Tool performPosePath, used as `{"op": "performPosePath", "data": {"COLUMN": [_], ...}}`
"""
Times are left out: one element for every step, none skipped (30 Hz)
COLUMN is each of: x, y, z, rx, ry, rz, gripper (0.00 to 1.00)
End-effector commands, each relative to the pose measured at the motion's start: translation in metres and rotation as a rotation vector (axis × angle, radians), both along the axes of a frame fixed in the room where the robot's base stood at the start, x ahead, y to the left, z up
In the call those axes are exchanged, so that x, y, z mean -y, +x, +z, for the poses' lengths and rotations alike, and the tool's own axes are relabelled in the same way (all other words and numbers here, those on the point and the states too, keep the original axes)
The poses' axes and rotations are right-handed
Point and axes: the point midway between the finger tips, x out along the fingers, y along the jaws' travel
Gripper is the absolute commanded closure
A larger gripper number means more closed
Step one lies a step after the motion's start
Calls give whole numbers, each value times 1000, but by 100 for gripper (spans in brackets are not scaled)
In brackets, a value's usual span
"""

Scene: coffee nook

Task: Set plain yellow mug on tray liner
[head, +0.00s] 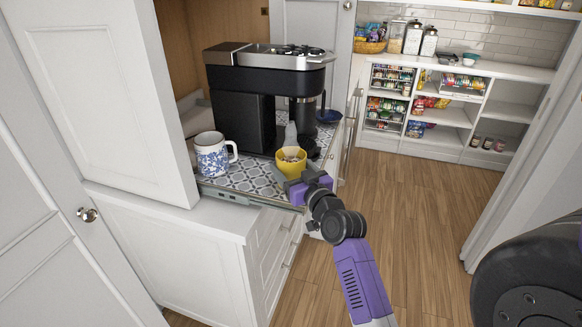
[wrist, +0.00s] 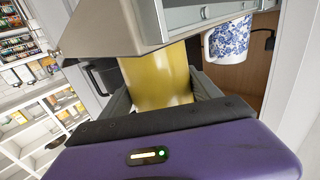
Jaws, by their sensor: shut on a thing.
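The plain yellow mug (head: 291,166) is at the front right edge of the pull-out tray in the head view. Something pale shows in its mouth. My gripper (head: 297,181) is at its near side, shut on it. In the wrist view the yellow mug (wrist: 160,82) sits between the grey fingers of my gripper (wrist: 162,96), and one end is hidden behind a tan edge. The tray liner (head: 246,180) is a grey and white patterned sheet on the tray. I cannot tell whether the mug touches the liner or is just above it.
A blue and white patterned mug (head: 211,156) stands at the tray's left. A black and silver coffee machine (head: 265,95) fills the back. Liner shows bare between the two mugs. A white cabinet door (head: 115,90) is at left; open wooden floor (head: 400,190) lies right.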

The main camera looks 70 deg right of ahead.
Motion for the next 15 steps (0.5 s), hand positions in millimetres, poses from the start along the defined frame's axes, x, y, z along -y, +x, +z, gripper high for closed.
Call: {"op": "performPosePath", "data": {"x": [0, 0, 0, 0, 0, 0, 0, 0, 0, 0, 0, 0, 0, 0, 0], "y": [0, 0, 0, 0, 0, 0, 0, 0, 0, 0, 0, 0, 0, 0, 0], "z": [1, 0, -1, -3, -2, -2, -2, -2, -2, -2, -2, -2, -2, -2, -2], "rx": [4, 4, 4, 0, 0, 0, 0, 0, 0, 0, 0, 0, 0, 0, 0], "ry": [-3, -3, -3, 0, 0, 0, 0, 0, 0, 0, 0, 0, 0, 0, 0], "rz": [-1, 0, -1, 0, 0, 0, 0, 0, 0, 0, 0, 0, 0, 0, 0], "gripper": [100, 100, 100, 26, 20, 12, 6, 6, 6, 6, 6, 6, 6, 6, 6]}}
